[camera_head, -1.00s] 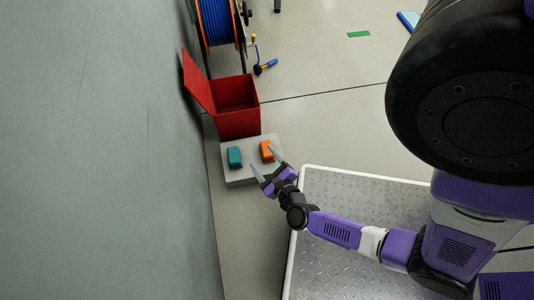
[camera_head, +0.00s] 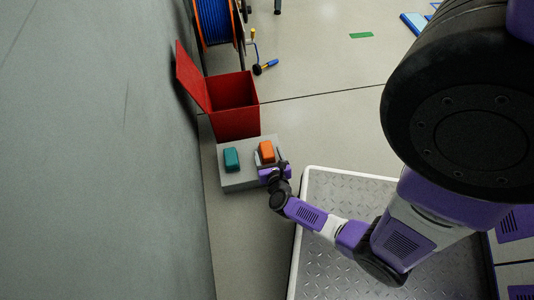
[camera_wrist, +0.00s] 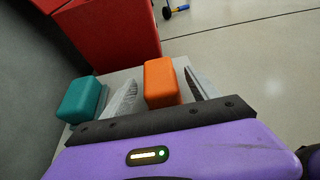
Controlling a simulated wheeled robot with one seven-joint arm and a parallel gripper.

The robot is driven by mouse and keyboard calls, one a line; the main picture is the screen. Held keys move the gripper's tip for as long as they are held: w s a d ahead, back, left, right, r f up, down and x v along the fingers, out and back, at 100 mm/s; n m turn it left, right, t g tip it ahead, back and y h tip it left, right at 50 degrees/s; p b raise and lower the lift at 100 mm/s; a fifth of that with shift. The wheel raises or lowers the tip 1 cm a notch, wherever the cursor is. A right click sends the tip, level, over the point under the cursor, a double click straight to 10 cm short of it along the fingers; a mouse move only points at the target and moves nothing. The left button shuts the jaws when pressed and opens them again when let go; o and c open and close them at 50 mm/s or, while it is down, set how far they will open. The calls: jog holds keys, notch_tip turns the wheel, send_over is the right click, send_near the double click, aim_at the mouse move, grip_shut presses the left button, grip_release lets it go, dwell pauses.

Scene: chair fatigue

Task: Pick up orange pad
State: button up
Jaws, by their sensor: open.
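The orange pad (camera_head: 266,152) lies on top of a grey block (camera_head: 238,180), on its right side. A teal pad (camera_head: 232,159) lies on the same block to the left. My gripper (camera_head: 267,162) is open at the orange pad. In the wrist view the orange pad (camera_wrist: 160,82) sits between my two grey fingers, one on each side, with visible gaps. The left finger stands between the teal pad (camera_wrist: 82,98) and the orange pad. The lower part of the orange pad is hidden behind the dark edge of my gripper.
An open red box (camera_head: 236,122) with its lid tilted to the left stands just behind the block. A grey wall (camera_head: 100,150) runs along the left. A blue cable reel (camera_head: 216,22) stands farther back. Open floor lies to the right of the box.

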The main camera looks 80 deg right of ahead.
jog(key=x, duration=0.2)
jog(key=shift+w+d+f+b, duration=0.1)
jog(key=shift+d+f+b, duration=0.1)
jog(key=shift+b, duration=0.15)
jog(key=shift+r, duration=0.1)
jog(key=shift+c, duration=0.4)
